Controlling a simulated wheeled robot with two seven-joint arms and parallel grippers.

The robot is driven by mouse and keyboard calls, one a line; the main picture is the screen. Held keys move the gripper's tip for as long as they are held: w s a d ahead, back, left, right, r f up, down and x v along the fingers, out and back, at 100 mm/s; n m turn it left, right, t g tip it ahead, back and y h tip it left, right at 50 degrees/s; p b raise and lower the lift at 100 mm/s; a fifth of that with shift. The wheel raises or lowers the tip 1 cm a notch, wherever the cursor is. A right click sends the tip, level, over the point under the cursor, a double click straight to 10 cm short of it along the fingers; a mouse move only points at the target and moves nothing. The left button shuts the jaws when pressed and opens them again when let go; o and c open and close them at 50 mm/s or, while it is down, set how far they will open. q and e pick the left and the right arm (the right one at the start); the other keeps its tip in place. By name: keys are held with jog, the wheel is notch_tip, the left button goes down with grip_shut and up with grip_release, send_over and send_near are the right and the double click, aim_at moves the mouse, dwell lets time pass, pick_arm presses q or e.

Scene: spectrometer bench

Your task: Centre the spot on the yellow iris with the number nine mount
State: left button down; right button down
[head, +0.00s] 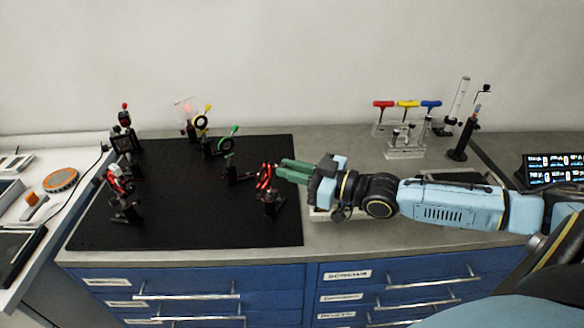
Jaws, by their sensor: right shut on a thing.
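The yellow iris (200,122) is a black ring with a yellow lever at the back of the black breadboard (225,220). A faint red glow shows on a pale, see-through card (186,106) just behind it; I cannot tell where the spot sits relative to the iris opening. A black mount with red parts (267,195) stands at the board's right side; no number is readable on it. My right gripper (279,168) reaches in from the right, its green fingers shut at the red part of this mount. The fingers hide the exact part held. My left gripper is out of view.
A small black mount (233,172) is left of my gripper; other red-and-black mounts (122,178) line the board's left. A rack of coloured T-handle tools (406,150) stands back right. The board's front is clear.

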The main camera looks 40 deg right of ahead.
jog(key=n+p, duration=0.2)
jog(key=n, duration=0.2)
jog(key=shift+n+p, duration=0.4)
jog(key=c, duration=1.4)
grip_release()
jog(key=shift+o, duration=0.2)
jog(key=shift+s, duration=0.15)
jog(key=p+v, duration=0.2)
jog(key=v, duration=1.1)
jog(key=shift+s+f, duration=0.1)
